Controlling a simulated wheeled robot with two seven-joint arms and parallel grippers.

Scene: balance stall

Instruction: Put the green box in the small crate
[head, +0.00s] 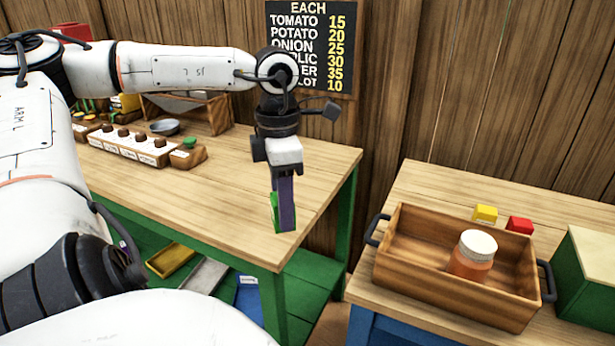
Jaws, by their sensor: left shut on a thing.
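My left gripper (286,205) hangs pointing down over the right end of the long wooden table. It is shut on a small green box (276,214), which shows as a narrow strip beside the purple-grey finger; the finger hides much of it. The small crate (407,279) is a brown wooden tray with dark handles on the right-hand table, to the right of the gripper and apart from it. A jar (471,263) with a white lid and orange body stands upright inside it. My right gripper is not in view.
A yellow block (485,213) and a red block (519,225) sit behind the crate. A larger green box (590,275) stands right of it. A gap separates the two tables. A rack of weights (130,147) and a metal bowl (165,127) are on the long table (230,220).

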